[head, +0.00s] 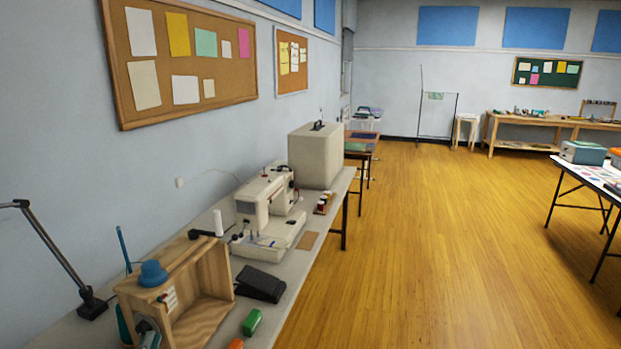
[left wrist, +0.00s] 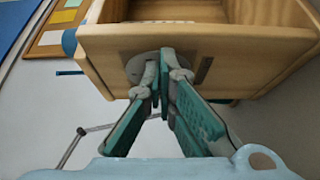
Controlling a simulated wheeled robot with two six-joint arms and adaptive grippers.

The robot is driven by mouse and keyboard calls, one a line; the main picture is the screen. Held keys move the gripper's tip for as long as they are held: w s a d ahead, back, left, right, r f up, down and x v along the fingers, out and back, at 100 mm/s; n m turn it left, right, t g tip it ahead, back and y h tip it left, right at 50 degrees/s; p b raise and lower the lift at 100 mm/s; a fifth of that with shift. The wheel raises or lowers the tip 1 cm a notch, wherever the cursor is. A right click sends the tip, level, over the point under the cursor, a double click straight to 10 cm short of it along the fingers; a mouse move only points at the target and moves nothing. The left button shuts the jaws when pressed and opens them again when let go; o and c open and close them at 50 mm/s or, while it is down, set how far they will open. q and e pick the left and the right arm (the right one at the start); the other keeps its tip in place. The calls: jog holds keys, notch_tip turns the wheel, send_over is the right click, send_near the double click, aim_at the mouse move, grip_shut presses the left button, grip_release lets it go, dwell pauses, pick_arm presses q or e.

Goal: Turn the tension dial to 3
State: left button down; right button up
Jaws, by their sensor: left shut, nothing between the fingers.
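A wooden box (head: 203,318) with an open side stands on the near end of the long table, with a blue knob (head: 153,274) on its top. My left gripper (head: 149,336) is low at the box's near face, shut and empty. In the left wrist view the shut fingers (left wrist: 163,78) are in front of a round grey disc (left wrist: 136,66) on the wood. They partly hide it, and I cannot tell whether they touch it. A dark slot (left wrist: 204,70) is beside the disc. No dial numbers are legible. A white sewing machine (head: 258,196) stands beyond the box. My right gripper is not in view.
A black foot pedal (head: 261,284), a green object (head: 252,322) and an orange object (head: 236,344) lie right of the box. A desk lamp (head: 60,254) stands left. A beige case (head: 315,157) is farther back. The wooden floor (head: 430,250) is clear.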

pick_arm(q)
jog(key=shift+f, duration=0.1)
dwell(0.3)
jog(key=shift+s+d, duration=0.1)
jog(key=shift+d, duration=0.2)
jog(key=shift+s, duration=0.1)
jog(key=s, duration=0.2)
jog(key=s+a+p, duration=0.1)
jog(key=s+p, duration=0.1)
jog(key=s, duration=0.1)
jog(key=shift+s+a, duration=0.3)
